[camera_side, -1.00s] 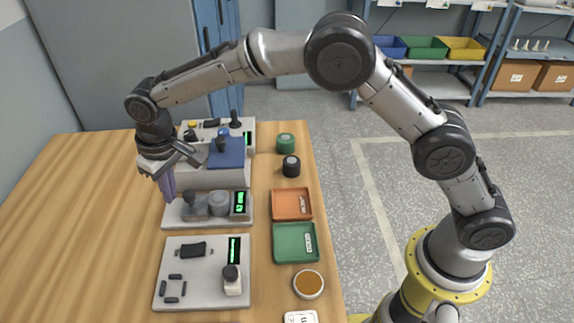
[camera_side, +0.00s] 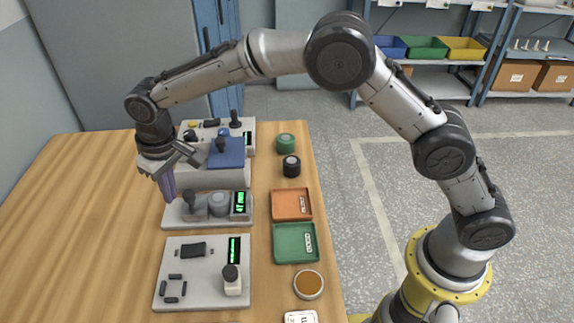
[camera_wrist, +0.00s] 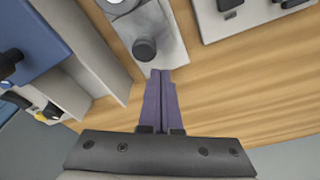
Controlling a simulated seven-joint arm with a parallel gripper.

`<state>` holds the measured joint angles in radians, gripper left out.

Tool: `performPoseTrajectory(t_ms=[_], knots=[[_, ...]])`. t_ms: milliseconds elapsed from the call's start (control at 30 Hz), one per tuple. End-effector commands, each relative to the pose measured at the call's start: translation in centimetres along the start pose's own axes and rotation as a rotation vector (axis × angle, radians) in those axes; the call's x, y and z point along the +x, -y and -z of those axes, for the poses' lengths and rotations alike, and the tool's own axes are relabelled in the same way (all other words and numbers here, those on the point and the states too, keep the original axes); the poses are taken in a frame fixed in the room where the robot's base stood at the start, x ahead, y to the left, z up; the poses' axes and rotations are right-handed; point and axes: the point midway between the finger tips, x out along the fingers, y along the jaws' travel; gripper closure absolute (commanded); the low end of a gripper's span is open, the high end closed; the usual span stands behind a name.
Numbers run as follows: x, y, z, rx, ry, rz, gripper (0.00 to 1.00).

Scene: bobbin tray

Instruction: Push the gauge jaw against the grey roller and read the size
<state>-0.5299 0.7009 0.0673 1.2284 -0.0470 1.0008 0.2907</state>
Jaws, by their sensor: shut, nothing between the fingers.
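The gauge plate (camera_side: 207,222) lies on the wooden table, in the middle of the side view. On it stand the gauge jaw (camera_side: 193,207) with a dark round knob, the grey roller (camera_side: 219,205) to its right, and a green-lit display (camera_side: 240,203). The jaw is close beside the roller; I cannot tell whether they touch. The display's digits are too small to read surely. My gripper (camera_side: 170,197) is shut and empty, pointing down just left of the jaw. In the wrist view its purple fingertips (camera_wrist: 161,72) are close to the knob (camera_wrist: 145,50); contact is unclear.
Behind the gauge is a raised grey stand with a blue block (camera_side: 227,153). In front is another plate (camera_side: 200,292) with dark parts and a display. An orange tray (camera_side: 291,216), a green tray (camera_side: 275,245) and bobbins (camera_side: 291,166) stand right. The table's left is clear.

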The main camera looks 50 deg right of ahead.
Motion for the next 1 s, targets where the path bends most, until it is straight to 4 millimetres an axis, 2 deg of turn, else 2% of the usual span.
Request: performPoseTrajectory(t_ms=[1000], knots=[[-0.13,-0.51,-0.82,0.0,0.001,0.0,1.0]])
